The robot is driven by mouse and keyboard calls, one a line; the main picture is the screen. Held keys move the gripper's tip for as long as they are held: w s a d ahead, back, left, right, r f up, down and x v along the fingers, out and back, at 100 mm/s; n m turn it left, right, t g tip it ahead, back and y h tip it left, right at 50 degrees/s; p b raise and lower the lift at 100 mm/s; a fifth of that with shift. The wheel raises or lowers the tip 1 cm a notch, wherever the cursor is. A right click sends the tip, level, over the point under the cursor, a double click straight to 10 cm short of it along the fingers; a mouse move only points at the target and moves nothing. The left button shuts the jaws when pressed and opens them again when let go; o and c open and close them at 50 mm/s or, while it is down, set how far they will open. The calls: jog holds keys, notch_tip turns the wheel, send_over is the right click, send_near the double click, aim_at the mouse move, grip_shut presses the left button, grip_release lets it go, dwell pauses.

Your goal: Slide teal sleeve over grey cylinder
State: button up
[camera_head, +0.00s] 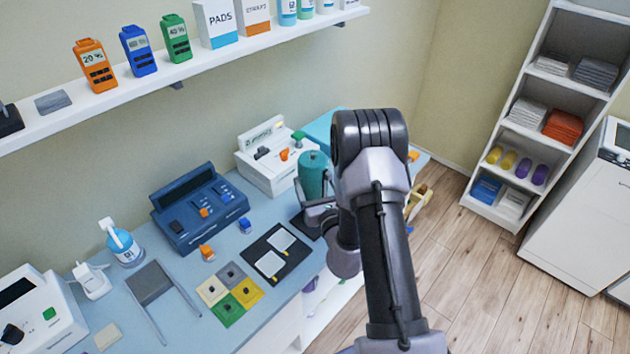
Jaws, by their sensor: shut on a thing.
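The teal sleeve (312,178) stands upright near the right end of the blue-grey bench, in front of a white device. My gripper (316,210) is at its lower part and is shut on it. My arm comes in from the lower right and hides the area just right of the sleeve. I cannot make out a grey cylinder; it may be hidden by the sleeve or my gripper. A dark flat piece (302,229) shows beneath the gripper. Whether the sleeve is around anything cannot be told.
The white device (262,165) stands close behind the sleeve. A blue console (198,207), a black tray with two white pads (262,267), coloured squares (212,291) and a white-and-blue bottle (121,240) lie leftward. A wall shelf (130,98) runs above the bench.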

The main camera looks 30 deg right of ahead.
notch_tip(320, 180, down, 9)
jog(key=b, duration=0.7)
jog(key=shift+f, duration=0.15)
jog(key=shift+f+b, duration=0.45)
jog(key=shift+b, duration=0.2)
dwell(0.9)
dwell(0.4)
jog(key=o, duration=1.7)
jog(key=shift+s, duration=0.1)
jog(key=shift+o, duration=0.2)
